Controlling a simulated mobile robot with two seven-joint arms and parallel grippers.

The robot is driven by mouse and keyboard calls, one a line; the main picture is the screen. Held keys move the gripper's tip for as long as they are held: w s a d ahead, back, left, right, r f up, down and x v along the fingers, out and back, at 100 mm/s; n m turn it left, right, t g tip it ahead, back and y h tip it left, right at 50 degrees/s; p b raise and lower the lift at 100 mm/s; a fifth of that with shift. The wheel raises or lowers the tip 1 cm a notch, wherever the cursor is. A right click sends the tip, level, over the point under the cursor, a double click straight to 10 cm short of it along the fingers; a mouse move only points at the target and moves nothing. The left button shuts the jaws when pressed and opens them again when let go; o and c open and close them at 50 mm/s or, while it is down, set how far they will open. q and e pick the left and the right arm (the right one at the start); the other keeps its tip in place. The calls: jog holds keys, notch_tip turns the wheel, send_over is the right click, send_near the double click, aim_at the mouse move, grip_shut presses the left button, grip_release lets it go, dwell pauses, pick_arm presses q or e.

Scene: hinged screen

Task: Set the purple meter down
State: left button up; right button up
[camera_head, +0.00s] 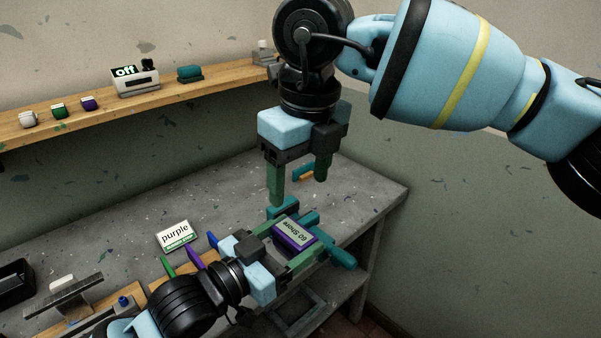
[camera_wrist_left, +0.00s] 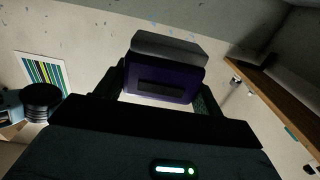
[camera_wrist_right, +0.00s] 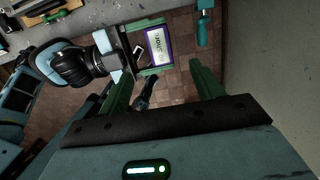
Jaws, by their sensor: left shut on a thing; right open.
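The purple meter (camera_head: 294,233) has a pale face with dark text that reads tilted, near upside down, in the head view. My left gripper (camera_head: 287,240) is shut on it, a green finger at each side. The meter also shows between the fingers in the left wrist view (camera_wrist_left: 163,84). In the right wrist view the meter (camera_wrist_right: 159,47) appears against the tiled floor, by the bench edge. My right gripper (camera_head: 298,181) is open and empty above and behind the meter, its fingers pointing down.
A "purple" card (camera_head: 175,236) stands on the grey bench (camera_head: 225,200) beside green, purple and blue pieces. Teal-handled things (camera_head: 341,258) lie close to the held meter. A wooden shelf (camera_head: 100,112) carries an "off" device (camera_head: 134,81) and small boxes. The bench's back middle is mostly clear.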

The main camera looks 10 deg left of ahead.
aim_at(295, 231)
jog(key=f, duration=0.8)
jog(key=w+a+f, duration=0.1)
jog(key=f, duration=0.2)
jog(key=shift+f, duration=0.4)
jog(key=c, duration=1)
pick_arm(q)
jog(key=o, duration=1.1)
pick_arm(e)
jog(key=shift+c, duration=1.2)
pick_arm(q)
jog(key=shift+s+a, duration=0.1)
